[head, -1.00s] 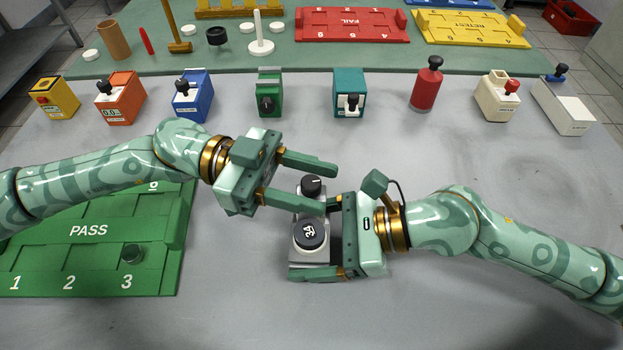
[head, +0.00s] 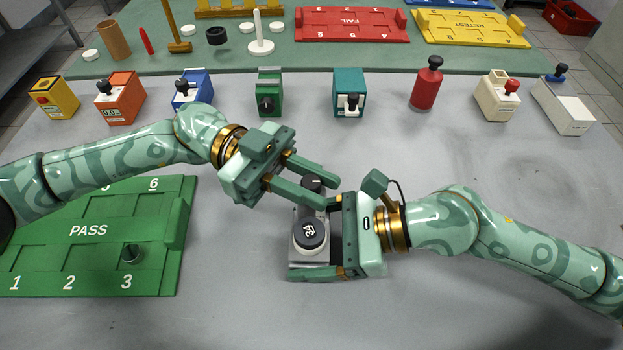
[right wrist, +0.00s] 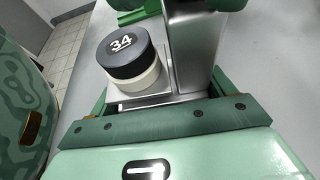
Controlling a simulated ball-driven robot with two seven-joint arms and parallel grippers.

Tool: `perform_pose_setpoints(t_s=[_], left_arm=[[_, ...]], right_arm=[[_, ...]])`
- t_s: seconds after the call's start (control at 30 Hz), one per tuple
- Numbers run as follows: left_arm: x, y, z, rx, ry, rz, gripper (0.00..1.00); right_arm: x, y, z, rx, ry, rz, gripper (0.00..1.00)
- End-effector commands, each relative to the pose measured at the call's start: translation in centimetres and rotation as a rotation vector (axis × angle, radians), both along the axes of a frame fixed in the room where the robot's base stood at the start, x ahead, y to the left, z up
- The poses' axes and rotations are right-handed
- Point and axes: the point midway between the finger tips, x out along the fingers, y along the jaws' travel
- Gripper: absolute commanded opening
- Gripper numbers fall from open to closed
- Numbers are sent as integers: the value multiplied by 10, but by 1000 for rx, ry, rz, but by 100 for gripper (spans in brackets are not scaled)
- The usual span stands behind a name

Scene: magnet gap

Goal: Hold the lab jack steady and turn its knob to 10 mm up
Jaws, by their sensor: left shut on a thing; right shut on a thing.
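The lab jack (head: 298,262) is a grey block standing on the grey table at the middle. It bears a round dark-topped piece (head: 310,234) marked 34, which also shows in the right wrist view (right wrist: 124,52). My right gripper (head: 303,240) is shut on the jack's body from the right, one finger at the far side and one at the near side. The black knob (head: 312,182) is at the jack's far end. My left gripper (head: 319,191) is shut on the knob, and its fingers partly cover it. The knob's mark and any height reading are hidden.
A green PASS tray (head: 90,250) with a black knob-like piece lies at the left. A row of small devices, among them a green one (head: 270,92) and a teal one (head: 348,92), and a red bottle (head: 427,85) stand behind. The front right table is clear.

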Motion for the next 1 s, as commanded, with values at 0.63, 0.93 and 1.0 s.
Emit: perform_pose_setpoints(t_s=[0.63, 0.93, 1.0], left_arm=[[1, 1, 0, 1, 0, 0, 44], [27, 46, -1, 2, 0, 4, 44], [36, 60, -1, 2, 0, 5, 44]], right_arm=[[-1, 0, 0, 0, 1, 2, 52], [0, 0, 0, 0, 0, 1, 52], [0, 0, 0, 0, 0, 1, 52]])
